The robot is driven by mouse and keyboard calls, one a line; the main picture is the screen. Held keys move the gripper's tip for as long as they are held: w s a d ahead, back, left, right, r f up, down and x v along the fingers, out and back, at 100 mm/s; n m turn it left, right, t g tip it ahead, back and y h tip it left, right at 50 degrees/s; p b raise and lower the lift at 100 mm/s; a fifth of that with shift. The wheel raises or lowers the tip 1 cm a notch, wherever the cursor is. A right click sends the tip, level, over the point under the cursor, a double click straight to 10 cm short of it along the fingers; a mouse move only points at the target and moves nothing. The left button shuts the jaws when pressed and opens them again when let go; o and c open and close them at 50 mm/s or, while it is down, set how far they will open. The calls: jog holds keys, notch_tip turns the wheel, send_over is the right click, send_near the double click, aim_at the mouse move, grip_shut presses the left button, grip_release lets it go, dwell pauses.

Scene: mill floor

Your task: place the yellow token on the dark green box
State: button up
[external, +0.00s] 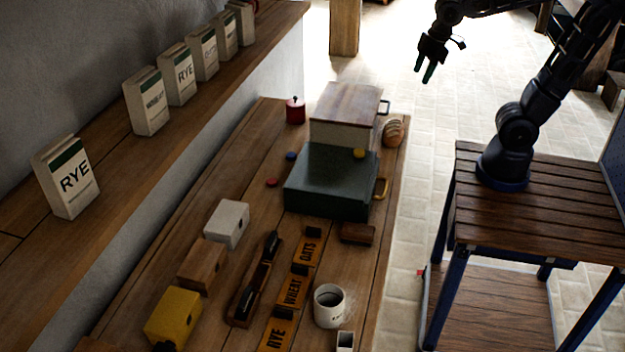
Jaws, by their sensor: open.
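The dark green box (325,180) stands on the long wooden bench, in front of a pale box with a wooden lid. The yellow token (359,153) is a small round disc. It appears to lie on top of the green box, near its back right corner and close to the pale box. My gripper (423,74) is open and empty, high up and to the right of the boxes, well apart from the token. Its fingers point down.
A blue token (291,156) and a red token (271,182) lie left of the green box. The pale lidded box (340,135) rises behind it. A bread loaf (392,133), red canister (295,110) and white mug (329,306) stand around. Open space lies between bench and my stand.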

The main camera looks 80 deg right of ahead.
jog(key=s+d+m+t, duration=0.1)
jog(key=s+d+m, duration=0.3)
jog(key=s, duration=0.6)
jog(key=shift+s+d+r+m+t, duration=0.2)
jog(key=shift+m+t, duration=0.1)
jog(key=shift+m, duration=0.4)
